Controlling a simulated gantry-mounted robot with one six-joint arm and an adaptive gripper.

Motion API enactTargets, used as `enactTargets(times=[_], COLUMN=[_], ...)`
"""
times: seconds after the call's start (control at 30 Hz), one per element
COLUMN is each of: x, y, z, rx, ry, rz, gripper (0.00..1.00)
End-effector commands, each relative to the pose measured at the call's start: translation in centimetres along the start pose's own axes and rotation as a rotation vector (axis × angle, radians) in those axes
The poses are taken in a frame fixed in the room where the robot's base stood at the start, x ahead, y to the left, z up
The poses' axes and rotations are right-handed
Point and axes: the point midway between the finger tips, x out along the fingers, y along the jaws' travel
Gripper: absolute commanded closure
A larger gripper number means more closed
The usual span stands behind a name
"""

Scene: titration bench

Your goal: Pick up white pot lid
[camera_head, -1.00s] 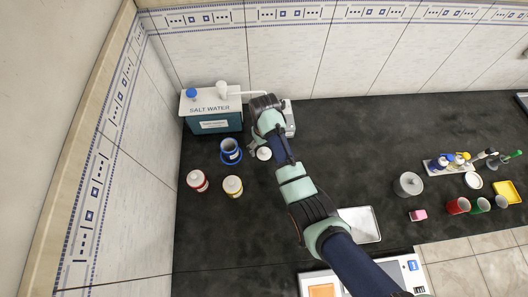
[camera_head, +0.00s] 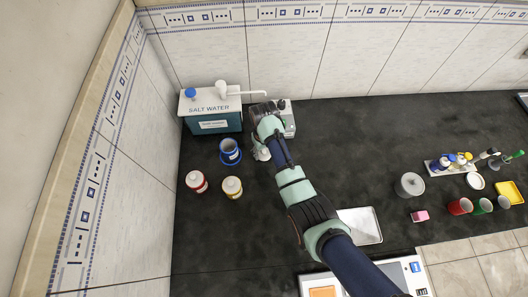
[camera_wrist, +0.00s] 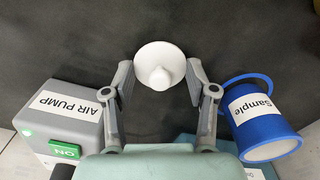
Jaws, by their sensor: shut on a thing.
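The white pot lid (camera_wrist: 152,55), round with a small knob on top, is between the two fingertips of my gripper (camera_wrist: 160,78) in the wrist view. The fingers close on its rim from left and right. In the head view my gripper (camera_head: 262,153) is low over the dark bench, right of the blue pot, and mostly hides the lid. The open blue pot labelled Sample (camera_wrist: 262,122) stands close to my right finger in the wrist view; it also shows in the head view (camera_head: 230,150).
The grey air pump (camera_wrist: 70,125) stands close on the other side. The salt water tank (camera_head: 211,112) with its spout is behind. A red-banded pot (camera_head: 196,182) and a yellow-banded pot (camera_head: 232,187) stand at left. The bench middle is clear.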

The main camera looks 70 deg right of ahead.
Motion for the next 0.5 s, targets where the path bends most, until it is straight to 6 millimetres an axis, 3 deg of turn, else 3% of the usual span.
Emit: enactTargets(times=[0.17, 0.27, 0.37, 0.5], x=[-1.2, -3.0, -5.8, -11.1], y=[0.0, 0.0, 0.0, 0.0], z=[-0.1, -0.1, -0.1, -0.2], rx=[0.0, 0.0, 0.0, 0.0], ry=[0.003, 0.004, 0.006, 0.006], rz=[0.0, 0.0, 0.001, 0.001], gripper=[0.61, 0.61, 0.61, 0.61])
